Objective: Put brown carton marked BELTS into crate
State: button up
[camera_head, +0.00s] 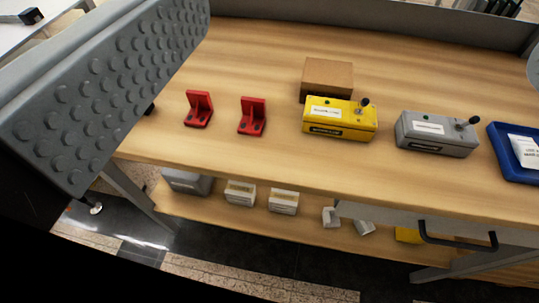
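A plain brown carton (328,75) stands on the wooden tabletop, behind a yellow control box that hides part of its front. No BELTS marking is readable on it. One studded grey finger of my gripper (120,85) fills the left side, close to the camera. Its pad is bare, with nothing against it, and the carton stands well beyond it. The opposite finger cannot be clearly made out. No crate can be surely identified; a blue tray (495,150) with a white packet (526,150) in it is cut off at the right edge.
The yellow control box (340,118) and a grey one (435,134) have upright knobs. Two red brackets (198,108) stand left of them on the table (250,60). A shelf below holds a grey bin (187,181) and white boxes (283,201). A drawer handle (457,243) juts out.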

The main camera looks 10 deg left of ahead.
jog(key=g, duration=1.3)
send_over(328, 72)
jog(key=s, duration=0.5)
notch_tip(328, 72, down, 13)
jog(key=x, duration=1.1)
jog(key=shift+w+d+f, duration=0.1)
jog(key=shift+w, duration=0.2)
jog(key=shift+s+x, duration=0.2)
jog(key=shift+x, duration=2.4)
jog(key=c, duration=0.9)
